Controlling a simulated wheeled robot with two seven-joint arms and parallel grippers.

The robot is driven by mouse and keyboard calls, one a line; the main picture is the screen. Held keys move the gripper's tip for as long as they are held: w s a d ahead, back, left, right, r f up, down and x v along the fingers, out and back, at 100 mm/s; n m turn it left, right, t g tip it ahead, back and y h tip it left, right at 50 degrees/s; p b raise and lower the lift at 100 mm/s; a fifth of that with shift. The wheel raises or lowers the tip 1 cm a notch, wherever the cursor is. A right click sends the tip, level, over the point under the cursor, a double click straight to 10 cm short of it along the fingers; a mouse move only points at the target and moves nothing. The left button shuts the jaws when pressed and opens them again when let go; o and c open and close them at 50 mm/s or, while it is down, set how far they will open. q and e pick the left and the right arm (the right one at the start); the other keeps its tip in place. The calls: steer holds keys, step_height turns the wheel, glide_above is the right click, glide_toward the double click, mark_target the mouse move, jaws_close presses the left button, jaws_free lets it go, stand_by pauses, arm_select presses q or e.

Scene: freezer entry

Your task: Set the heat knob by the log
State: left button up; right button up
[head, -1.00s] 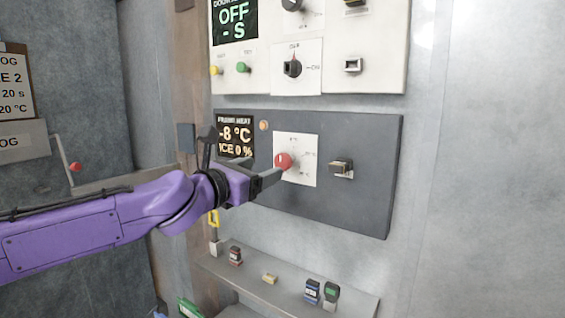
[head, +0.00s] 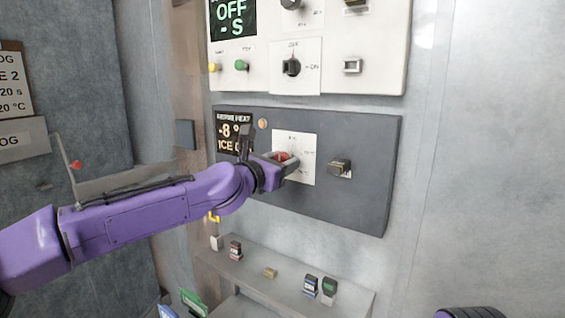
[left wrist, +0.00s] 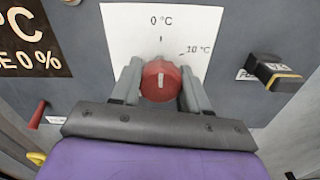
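The red heat knob (head: 283,157) sits on a white plate (head: 307,160) on the dark panel. The left wrist view shows this knob (left wrist: 160,80) with its white mark upright, below the "0 °C" label; "10 °C" is printed to the right. My left gripper (head: 285,163) has one finger on each side of the knob. In the left wrist view the fingers (left wrist: 160,88) look close to its sides; whether they press on it is unclear. The partly hidden heat display (head: 229,131) reads -8 and ICE. The log sheet (head: 14,85), cut by the left edge, shows "2", "20 s" and "20 °C".
A dark switch (head: 340,167) is right of the knob plate. The white panel (head: 365,60) above carries a black knob (head: 291,67) and green button (head: 241,65). A shelf (head: 290,280) with several small items is below. The wall to the right is clear.

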arm_select(q)
steer(key=shift+m, duration=0.3)
steer(key=m, duration=0.2)
steer(key=shift+m, duration=0.4)
steer(key=m, duration=0.3)
steer(key=shift+m, duration=0.4)
steer(key=m, duration=0.6)
steer(key=shift+b, duration=0.4)
steer(key=m, duration=0.4)
steer(key=m+b, duration=0.1)
steer(key=m, duration=0.2)
steer(key=shift+m, duration=0.3)
steer(key=m, duration=0.3)
steer(key=shift+b, duration=0.4)
steer(key=shift+m, duration=2)
steer(key=shift+b, duration=0.3)
